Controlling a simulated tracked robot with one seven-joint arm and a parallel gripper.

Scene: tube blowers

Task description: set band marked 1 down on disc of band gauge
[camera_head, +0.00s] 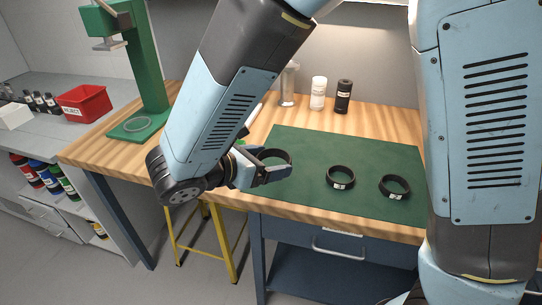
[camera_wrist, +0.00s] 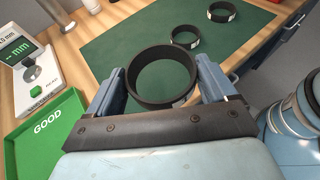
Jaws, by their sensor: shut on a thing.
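My gripper (camera_head: 270,171) is shut on a black band (camera_head: 288,156) and holds it above the green mat. In the wrist view the held band (camera_wrist: 160,99) sits between the two blue fingers, its opening facing up. A pale label shows at its lower right edge, too small to read. The band gauge (camera_wrist: 28,57) is in the wrist view at the left, apart from the band. It has a display reading "mm" and a small grey disc (camera_wrist: 32,73). In the head view my arm hides most of the gauge.
Two other labelled bands (camera_head: 340,177) (camera_head: 394,187) lie on the green mat (camera_head: 310,200). A green tray marked GOOD (camera_wrist: 48,128) stands beside the gauge. A white bottle (camera_head: 318,95) and a black bottle (camera_head: 343,97) stand behind. A green stand (camera_head: 148,60) is left.

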